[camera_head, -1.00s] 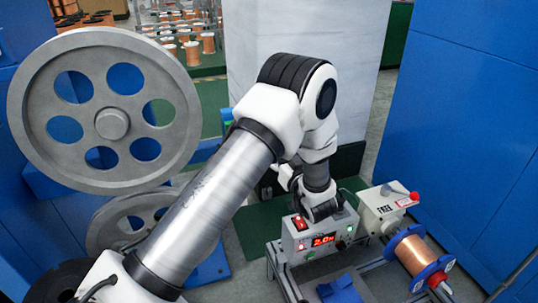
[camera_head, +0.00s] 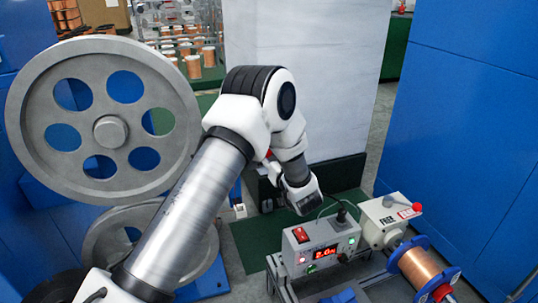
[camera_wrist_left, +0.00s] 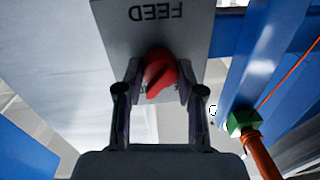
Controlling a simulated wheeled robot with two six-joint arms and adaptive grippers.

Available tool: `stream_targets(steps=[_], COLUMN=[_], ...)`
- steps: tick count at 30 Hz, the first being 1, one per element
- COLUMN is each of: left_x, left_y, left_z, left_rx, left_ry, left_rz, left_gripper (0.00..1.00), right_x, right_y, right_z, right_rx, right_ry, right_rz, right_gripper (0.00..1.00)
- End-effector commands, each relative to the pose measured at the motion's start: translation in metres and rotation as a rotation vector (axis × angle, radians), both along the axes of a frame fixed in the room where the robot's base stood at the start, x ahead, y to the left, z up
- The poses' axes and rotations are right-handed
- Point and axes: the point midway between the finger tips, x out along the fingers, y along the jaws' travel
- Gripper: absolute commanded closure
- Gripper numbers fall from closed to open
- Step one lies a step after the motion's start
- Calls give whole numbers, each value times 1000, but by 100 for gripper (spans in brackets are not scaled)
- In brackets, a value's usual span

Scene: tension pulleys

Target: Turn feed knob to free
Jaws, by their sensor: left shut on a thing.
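The feed knob (camera_wrist_left: 160,74) is red and sits on a grey plate (camera_wrist_left: 190,35) lettered FEED, upside down in the left wrist view. My left gripper (camera_wrist_left: 158,82) has its two fingers on either side of the knob and is shut on it. A ridge on the knob's face runs aslant, from lower left to upper right. Lettering below the knob is mostly hidden by the knob and the fingers. In the head view my left arm hides most of the knob's area and the gripper fingers. My right gripper is in neither view.
A control box (camera_head: 318,248) with a red display stands at lower right, beside a pale box (camera_head: 388,222) with a red-tipped lever and FREE lettering. A copper spool (camera_head: 418,268) lies in front. Large grey wheels (camera_head: 60,105) stand left. Blue cabinets (camera_head: 470,110) close the right.

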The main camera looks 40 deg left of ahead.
Motion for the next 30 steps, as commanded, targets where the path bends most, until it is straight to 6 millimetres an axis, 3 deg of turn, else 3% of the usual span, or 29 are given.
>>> stream_targets(steps=[14,30], left_x=[0,-1], left_y=[0,0], left_z=[1,0], left_rx=[-81,-309], left_ry=[-153,-592], left_rz=[0,0], left_gripper=[97,97], right_x=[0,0], right_y=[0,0], right_z=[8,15], right_rx=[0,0], right_ry=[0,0], right_rz=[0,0], right_gripper=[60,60])
